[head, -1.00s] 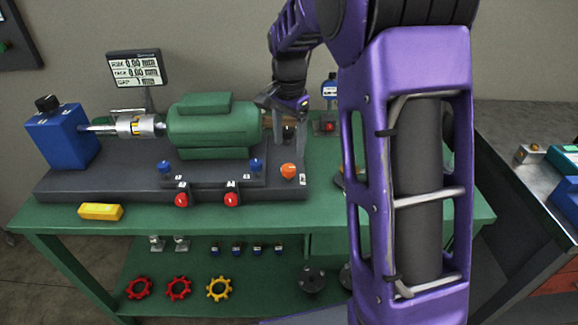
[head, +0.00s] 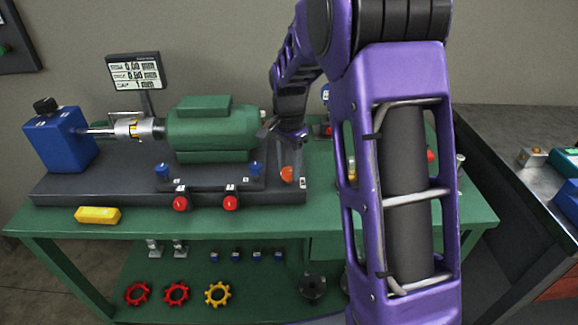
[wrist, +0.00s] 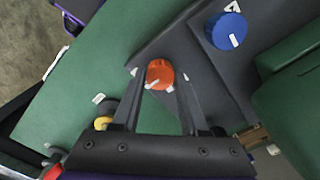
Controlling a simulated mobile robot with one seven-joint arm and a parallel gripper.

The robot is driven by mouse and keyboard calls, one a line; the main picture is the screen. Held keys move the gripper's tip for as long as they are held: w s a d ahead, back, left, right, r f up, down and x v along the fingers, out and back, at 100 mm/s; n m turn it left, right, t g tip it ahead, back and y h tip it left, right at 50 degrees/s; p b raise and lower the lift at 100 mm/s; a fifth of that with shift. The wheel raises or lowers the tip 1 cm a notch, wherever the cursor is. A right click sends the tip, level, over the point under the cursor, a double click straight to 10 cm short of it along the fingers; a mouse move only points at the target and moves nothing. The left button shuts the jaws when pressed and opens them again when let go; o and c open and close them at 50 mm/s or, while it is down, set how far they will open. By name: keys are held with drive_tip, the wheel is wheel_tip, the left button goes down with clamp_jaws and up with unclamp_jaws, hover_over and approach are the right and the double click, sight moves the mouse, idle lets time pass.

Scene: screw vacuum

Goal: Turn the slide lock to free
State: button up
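The slide lock appears to be the orange knob (wrist: 159,74) at the right end of the dark machine base. Its white mark points to the lower left in the wrist view. The knob also shows in the head view (head: 286,173), just below my gripper (head: 284,138). In the wrist view my gripper (wrist: 163,82) is open. Its two dark fingers are on either side of the knob, with a gap around it. I cannot tell whether the tips have reached the knob's height.
A blue knob (wrist: 227,31) stands near the orange one. The green motor (head: 212,130) is to the left of my gripper. Red knobs (head: 180,203) line the base's front. A yellow block (head: 98,215) lies on the green table (head: 400,215). A display (head: 135,71) stands behind.

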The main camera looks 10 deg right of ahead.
clamp_jaws()
drive_tip(key=n+p, duration=0.2)
drive_tip(key=n, duration=0.2)
drive_tip(key=shift+r, duration=0.1)
drive_tip(key=n+p, duration=0.1)
drive_tip(key=n, duration=0.4)
drive_tip(key=shift+p, duration=0.35)
drive_tip(key=n+p, duration=0.1)
drive_tip(key=n, duration=0.3)
drive_tip(key=shift+a+n, duration=0.1)
drive_tip(key=shift+n, duration=0.3)
drive_tip(key=shift+n+p, duration=0.8)
drive_tip(key=shift+n, duration=1.2)
